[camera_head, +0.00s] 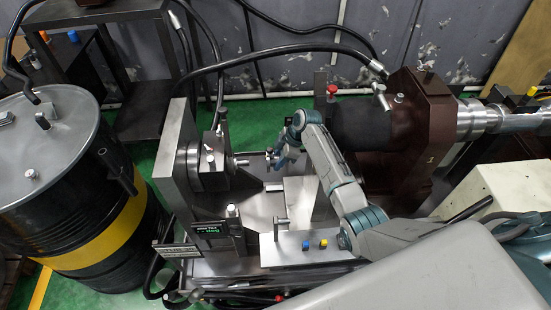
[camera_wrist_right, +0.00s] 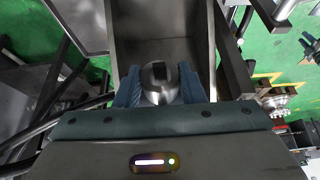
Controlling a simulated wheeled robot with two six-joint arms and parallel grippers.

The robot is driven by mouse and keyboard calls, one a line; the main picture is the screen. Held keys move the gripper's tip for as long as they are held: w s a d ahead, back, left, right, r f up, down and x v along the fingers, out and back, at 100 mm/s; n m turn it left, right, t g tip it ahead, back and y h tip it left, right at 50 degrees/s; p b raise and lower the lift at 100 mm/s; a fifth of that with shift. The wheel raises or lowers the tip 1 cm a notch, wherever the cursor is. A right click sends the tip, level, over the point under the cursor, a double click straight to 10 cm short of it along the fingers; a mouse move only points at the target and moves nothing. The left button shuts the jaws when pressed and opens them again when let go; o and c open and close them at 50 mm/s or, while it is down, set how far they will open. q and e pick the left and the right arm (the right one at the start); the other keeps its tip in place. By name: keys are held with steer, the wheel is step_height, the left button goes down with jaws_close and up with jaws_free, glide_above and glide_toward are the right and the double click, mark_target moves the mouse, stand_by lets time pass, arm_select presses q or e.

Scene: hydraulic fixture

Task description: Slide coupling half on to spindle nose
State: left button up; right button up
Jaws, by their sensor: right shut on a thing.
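My right gripper (camera_head: 278,156) is in the middle of the head view, at the right of the grey spindle block (camera_head: 208,165). In the right wrist view its blue fingers (camera_wrist_right: 159,80) are shut on a rounded metal piece with a dark slot, which I take to be the coupling half (camera_wrist_right: 158,92). The short metal spindle nose (camera_head: 240,162) points right from the block towards the gripper. A small gap seems to lie between the nose and the held piece, but the fingers partly hide this. My left gripper is not in view.
The steel fixture bed (camera_head: 258,205) lies below the gripper. A dark red housing (camera_head: 408,115) with a black cylinder is at the right. A black drum (camera_head: 75,185) stands at the left. Black hoses cross behind.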

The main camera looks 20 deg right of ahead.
stand_by(0.4)
steer(key=a, duration=0.2)
steer(key=w+a, duration=0.1)
steer(key=a, duration=0.1)
steer(key=shift+w+a, duration=0.15)
steer(key=shift+r, duration=0.1)
stand_by(0.4)
steer(key=shift+w+a, duration=0.25)
steer(key=shift+a, duration=0.6)
steer(key=shift+w+a, duration=0.2)
steer(key=shift+a, duration=0.7)
steer(key=shift+w+a, duration=0.25)
steer(key=shift+a, duration=0.6)
stand_by(0.8)
steer(key=o, duration=1)
steer(key=shift+o, duration=0.2)
